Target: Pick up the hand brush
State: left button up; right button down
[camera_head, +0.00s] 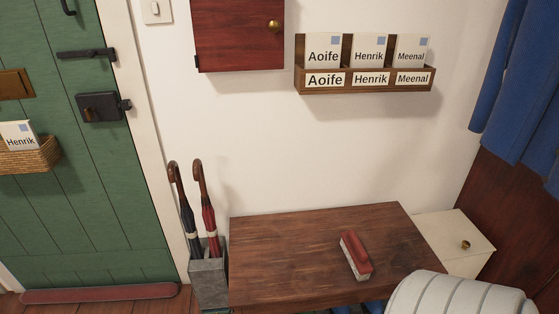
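The hand brush (355,251) lies on the wooden table (290,250), right of the middle of the top. It has a red back and pale bristles along its lower edge. It lies at a slant, and nothing touches it from above. Neither of my grippers is in the head view.
A grey stand (208,281) with two umbrellas stands at the table's left end. A white cabinet (450,237) with a brass knob is at the right. A white ribbed rounded shape (460,297) covers the table's front right area. The table's left half is clear.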

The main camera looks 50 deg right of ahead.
aim_at(358, 257)
jog(key=z, duration=2.1)
